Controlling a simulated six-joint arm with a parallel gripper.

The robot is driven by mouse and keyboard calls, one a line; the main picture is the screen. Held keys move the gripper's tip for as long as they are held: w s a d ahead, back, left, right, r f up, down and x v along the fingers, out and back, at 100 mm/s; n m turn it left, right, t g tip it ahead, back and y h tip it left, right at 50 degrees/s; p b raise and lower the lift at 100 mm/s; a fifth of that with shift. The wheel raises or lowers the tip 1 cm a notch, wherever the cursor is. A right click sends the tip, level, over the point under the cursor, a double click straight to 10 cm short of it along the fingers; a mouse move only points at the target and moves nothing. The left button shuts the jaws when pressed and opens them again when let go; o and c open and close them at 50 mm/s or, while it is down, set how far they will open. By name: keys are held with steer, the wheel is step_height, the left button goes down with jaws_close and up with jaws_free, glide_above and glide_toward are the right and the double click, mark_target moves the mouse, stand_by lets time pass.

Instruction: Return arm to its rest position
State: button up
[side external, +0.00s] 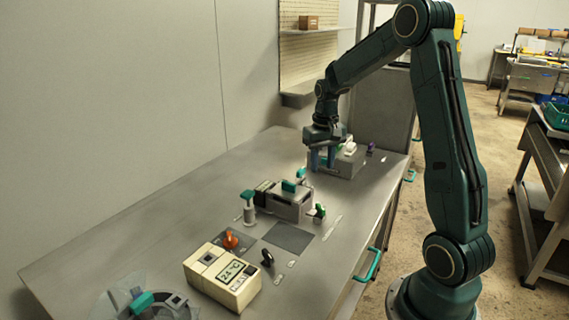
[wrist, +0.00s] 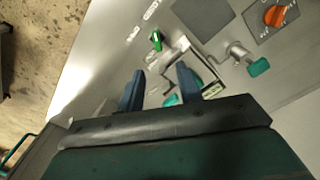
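My gripper (side external: 322,160) hangs fingers-down over the far part of the steel bench, in front of a grey box with a white handle (side external: 349,146). In the wrist view my gripper (wrist: 160,77) shows two blue fingers spread apart, with nothing held between them. Whether the fingertips touch the grey box cannot be told from the side view. My arm is bent, reaching over the bench from its base at the right.
Nearer on the bench (side external: 130,225) are a grey box with a teal handle (side external: 289,187), a green knob (side external: 319,211), a teal-levered valve (side external: 249,208), an orange knob (side external: 231,240), a black knob (side external: 267,257) and a cream 24 °C display unit (side external: 222,278). A wall stands left.

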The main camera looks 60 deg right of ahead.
steer(key=s+a+r+n+t, duration=0.2)
steer(key=s+a+r, duration=0.35)
steer(key=a, duration=0.45)
steer(key=s+a+r+n+t, duration=0.25)
steer(key=s+a+r, duration=0.35)
steer(key=a, duration=0.4)
steer(key=s+a+n, duration=0.2)
steer(key=s+a, duration=0.2)
steer(key=s, duration=0.2)
steer(key=shift+a+r+t, duration=0.3)
steer(key=shift+r+t, duration=0.15)
